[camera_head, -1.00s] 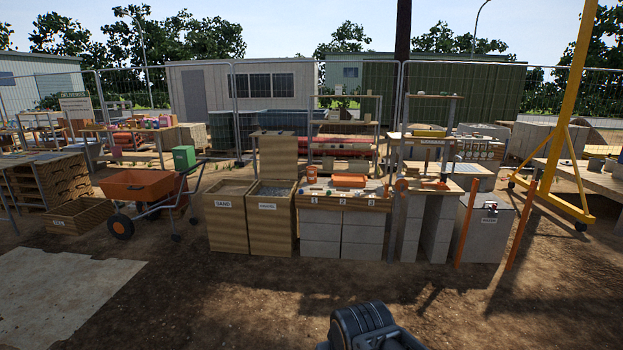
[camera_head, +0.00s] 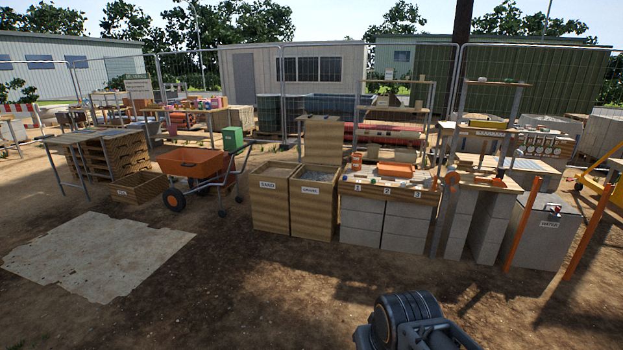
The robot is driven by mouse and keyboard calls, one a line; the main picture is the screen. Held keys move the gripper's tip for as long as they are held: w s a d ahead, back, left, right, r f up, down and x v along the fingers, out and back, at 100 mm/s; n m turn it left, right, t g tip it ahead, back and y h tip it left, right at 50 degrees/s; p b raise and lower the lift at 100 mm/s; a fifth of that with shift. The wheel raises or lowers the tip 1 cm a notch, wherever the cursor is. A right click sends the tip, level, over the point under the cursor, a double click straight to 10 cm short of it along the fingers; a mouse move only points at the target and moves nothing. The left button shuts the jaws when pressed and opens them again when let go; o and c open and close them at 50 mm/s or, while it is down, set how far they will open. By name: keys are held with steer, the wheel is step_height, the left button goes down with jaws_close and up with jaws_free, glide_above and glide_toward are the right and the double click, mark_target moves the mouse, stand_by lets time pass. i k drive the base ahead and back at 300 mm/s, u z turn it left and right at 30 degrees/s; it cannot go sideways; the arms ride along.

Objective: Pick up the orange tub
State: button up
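A small orange tub (camera_head: 395,170) sits on top of the block-built bench (camera_head: 387,187) marked 1, 2 and 3, right of the picture's middle. It looks like a low rectangular tub and is small at this distance. A dark jointed part of my arm shows at the bottom edge, right of centre, well short of the bench with open ground between. My gripper's fingers are not in view.
Wooden sand and gravel bins (camera_head: 284,200) adjoin the bench on its left. An orange wheelbarrow (camera_head: 192,162) stands further left. A grey box (camera_head: 541,232) and orange posts (camera_head: 522,222) stand right. The dirt ground in front is clear.

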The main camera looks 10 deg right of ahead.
mark_target(356, 158)
steer(key=z, duration=0.05)
steer(key=i, duration=1.65)
steer(key=z, duration=0.25)
steer(key=i, duration=4.1)
